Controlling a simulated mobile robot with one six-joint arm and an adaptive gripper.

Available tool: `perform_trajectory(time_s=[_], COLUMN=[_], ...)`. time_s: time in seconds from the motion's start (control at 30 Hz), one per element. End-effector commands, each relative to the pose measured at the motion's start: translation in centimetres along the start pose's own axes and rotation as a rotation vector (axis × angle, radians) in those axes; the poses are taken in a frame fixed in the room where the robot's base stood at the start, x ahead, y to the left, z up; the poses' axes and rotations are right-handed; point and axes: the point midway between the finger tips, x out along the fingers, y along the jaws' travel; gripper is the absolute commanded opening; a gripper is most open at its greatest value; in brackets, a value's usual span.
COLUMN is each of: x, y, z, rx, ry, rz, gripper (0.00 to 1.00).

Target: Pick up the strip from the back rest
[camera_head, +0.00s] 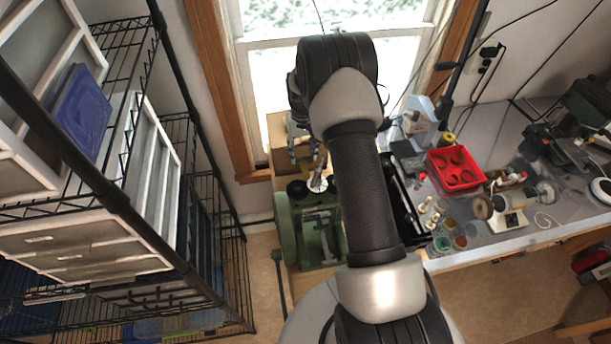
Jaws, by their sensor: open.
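I cannot make out a strip or a back rest in the head view. My arm rises through the middle of the picture toward the window and covers part of the bench behind it. A green machine (287,232) with grey metal parts stands just left of my arm, on a wooden surface by the window. My arm hides its right side.
A black wire rack (130,205) with white drawer units (85,243) and a blue bin (80,112) fills the left. At right, a grey workbench (485,117) holds a red tray (455,170), several small jars and tools. Bare floor (490,300) shows at lower right.

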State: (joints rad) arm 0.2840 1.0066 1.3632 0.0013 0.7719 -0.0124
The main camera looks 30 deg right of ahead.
Motion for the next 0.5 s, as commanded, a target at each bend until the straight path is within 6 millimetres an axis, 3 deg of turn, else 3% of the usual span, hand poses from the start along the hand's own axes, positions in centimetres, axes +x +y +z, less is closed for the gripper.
perform_trajectory(time_s=[0.1, 0.37, 0.5], x=[2.2, 3.5, 5.2], y=[0.0, 0.1, 0.4], z=[0.0, 0.0, 0.2], rx=[0.000, 0.000, 0.001], ry=[-0.001, 0.000, -0.003], rz=[0.000, 0.000, 0.000], gripper=[0.44, 0.44, 0.44])
